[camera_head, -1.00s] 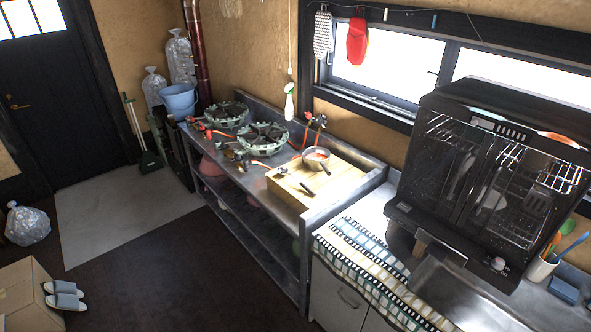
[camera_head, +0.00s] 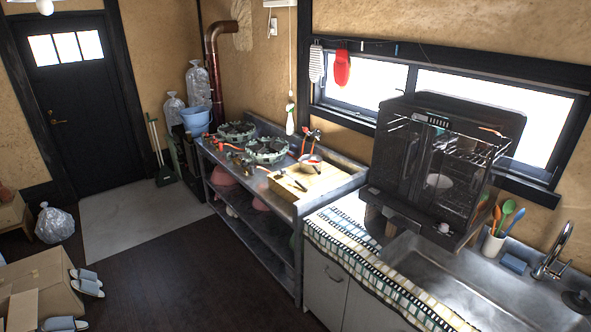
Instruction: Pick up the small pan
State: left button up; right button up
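The small pan (camera_head: 310,160) is a little round metal pan near the back of a wooden board (camera_head: 312,187) on the metal stove counter (camera_head: 282,208). A dark handle seems to reach from it toward the front left, and a dark utensil-like shape (camera_head: 292,181) lies on the board; I cannot tell clearly whether they are joined. Neither of my grippers shows in the head view, so the pan stands free of them.
Two gas burners (camera_head: 267,150) (camera_head: 237,131) stand left of the board. A dish dryer (camera_head: 445,160) and a sink (camera_head: 455,285) are at the right. Cardboard boxes (camera_head: 45,280) and slippers (camera_head: 88,282) lie at the lower left. The dark floor (camera_head: 190,265) before the counter is clear.

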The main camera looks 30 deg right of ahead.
aim_at(313, 166)
jog(key=u, duration=0.35)
jog(key=i, duration=1.9)
jog(key=z, duration=0.7)
